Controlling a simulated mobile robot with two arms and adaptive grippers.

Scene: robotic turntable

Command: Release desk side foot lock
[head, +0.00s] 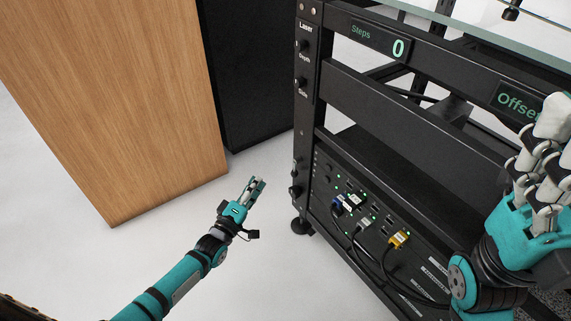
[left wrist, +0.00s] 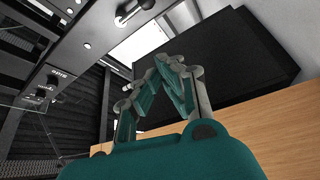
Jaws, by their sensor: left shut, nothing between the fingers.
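The black equipment rack (head: 362,85) stands at the right in the head view. Its near corner post ends in a dark round foot (head: 301,227) on the floor, on the side facing the wooden desk panel (head: 120,90). I cannot make out a lock or its state on this foot. My left gripper (head: 256,186) is shut and empty, over the floor left of the post and apart from it. Its closed fingers (left wrist: 172,65) also show in the left wrist view. My right gripper (head: 545,145), with white fingers, is at the right edge in front of the rack; its closure is unclear.
A black panel (head: 245,70) stands behind the wooden one. Small knobs (head: 296,190) stick out low on the rack's post. Cables with plugs (head: 398,240) hang from the rack's lower front. White floor between desk and rack is clear.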

